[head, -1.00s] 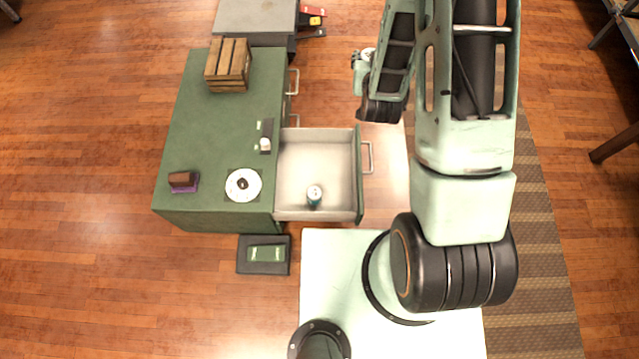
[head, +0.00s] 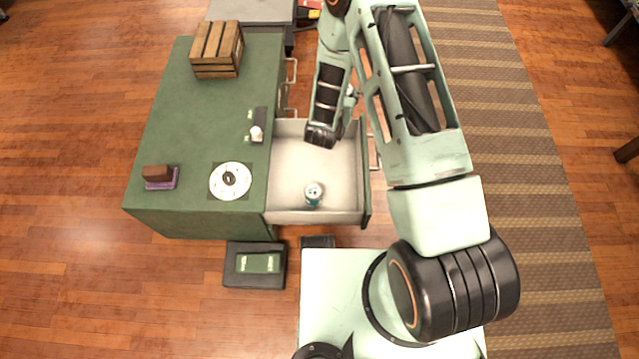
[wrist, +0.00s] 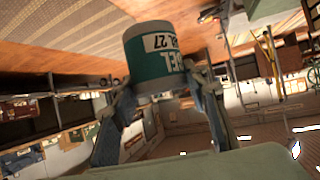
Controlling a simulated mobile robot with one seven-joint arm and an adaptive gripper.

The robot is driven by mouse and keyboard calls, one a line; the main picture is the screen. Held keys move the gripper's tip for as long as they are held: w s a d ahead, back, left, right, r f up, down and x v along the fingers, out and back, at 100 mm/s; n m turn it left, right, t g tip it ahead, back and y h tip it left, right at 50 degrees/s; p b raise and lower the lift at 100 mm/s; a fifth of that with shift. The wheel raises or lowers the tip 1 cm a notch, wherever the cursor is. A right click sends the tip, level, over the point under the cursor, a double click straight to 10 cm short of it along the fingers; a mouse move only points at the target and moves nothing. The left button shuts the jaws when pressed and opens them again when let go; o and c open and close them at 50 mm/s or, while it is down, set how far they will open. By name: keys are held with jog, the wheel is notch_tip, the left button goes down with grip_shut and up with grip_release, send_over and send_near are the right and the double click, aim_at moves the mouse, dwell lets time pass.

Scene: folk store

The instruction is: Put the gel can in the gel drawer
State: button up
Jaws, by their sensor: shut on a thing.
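The gel can (wrist: 152,62), white with a teal band and partly readable lettering, is between the fingers of my gripper (wrist: 163,88) in the wrist view. My gripper is shut on it, one finger on each side. In the head view my forearm and wrist reach over the open drawer (head: 283,172) of the green cabinet, and hide most of the gripper and the held can. The drawer is pale inside. Another can (head: 313,194), with a teal side and light top, stands in its near part. The drawer's label cannot be read.
The green cabinet top (head: 190,125) bears a wooden crate (head: 217,50), a white disc (head: 230,181), a small dark holder (head: 258,130) and a brown block on a purple base (head: 160,177). A dark box (head: 255,265) sits in front. The drawer floor around the standing can is clear.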

jog(key=m+h+b, duration=0.1)
jog(key=b, duration=0.8)
send_over(328, 154)
notch_tip(328, 154, down, 16)
jog(key=f, duration=0.1)
notch_tip(328, 154, down, 10)
jog(key=b, duration=0.4)
jog(key=shift+r, duration=0.2)
jog(key=shift+f, duration=0.15)
jog(key=o, duration=1.3)
jog(key=shift+c, duration=0.2)
jog(key=shift+s+a+r, duration=0.15)
jog(key=shift+s+r, duration=0.05)
jog(key=shift+r, duration=0.2)
jog(key=p+v, duration=0.4)
jog(key=v, duration=0.7)
jog(key=shift+a+p, duration=0.2)
jog(key=shift+p, duration=0.15)
